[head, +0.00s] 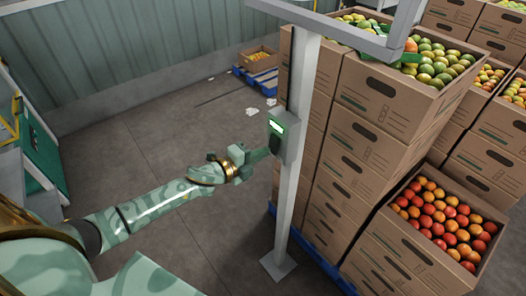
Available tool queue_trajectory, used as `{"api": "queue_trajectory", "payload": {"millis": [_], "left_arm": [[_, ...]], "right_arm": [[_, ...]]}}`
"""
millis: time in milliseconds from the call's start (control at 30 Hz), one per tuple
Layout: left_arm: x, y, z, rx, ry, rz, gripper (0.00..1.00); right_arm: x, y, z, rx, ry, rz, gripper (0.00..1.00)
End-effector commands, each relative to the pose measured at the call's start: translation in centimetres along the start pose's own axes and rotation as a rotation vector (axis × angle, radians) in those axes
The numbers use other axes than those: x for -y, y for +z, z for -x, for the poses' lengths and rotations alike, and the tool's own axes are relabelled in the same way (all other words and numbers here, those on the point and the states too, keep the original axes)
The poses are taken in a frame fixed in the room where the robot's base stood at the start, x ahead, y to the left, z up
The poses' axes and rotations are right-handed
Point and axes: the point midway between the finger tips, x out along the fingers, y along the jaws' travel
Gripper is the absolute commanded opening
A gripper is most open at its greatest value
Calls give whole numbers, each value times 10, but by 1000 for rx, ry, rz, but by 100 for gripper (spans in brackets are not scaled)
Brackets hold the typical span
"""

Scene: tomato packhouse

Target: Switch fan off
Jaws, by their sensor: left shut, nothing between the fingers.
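A small grey switch box (292,125) with a lit green-white panel is fixed to an upright metal post (297,185) right of the middle. My left gripper (262,154) is shut and empty, its tip close to the lower front of the box. I cannot tell whether it touches the box. A dark part below the lit panel is partly hidden by the gripper. The fan itself cannot be made out. My right gripper is not in view.
Stacked cardboard boxes (352,160) with fruit stand directly behind and right of the post. An open box of red fruit (418,238) is lower right. A blue pallet (262,82) with a small fruit box lies farther back. The grey floor (150,140) left of the post is mostly clear.

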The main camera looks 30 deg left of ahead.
Motion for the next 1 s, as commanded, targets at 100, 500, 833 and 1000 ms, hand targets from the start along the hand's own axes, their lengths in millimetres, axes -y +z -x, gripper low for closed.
{"api": "queue_trajectory", "payload": {"millis": [100,500,833,1000], "left_arm": [[0,0,-7,0,-1,0,0],[-1,0,-9,0,-2,0,0],[-1,-1,-14,-2,-51,1,0],[-2,1,-13,-2,-51,1,0]], "right_arm": [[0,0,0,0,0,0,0],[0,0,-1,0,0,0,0],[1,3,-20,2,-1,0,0],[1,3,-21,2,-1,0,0]]}}
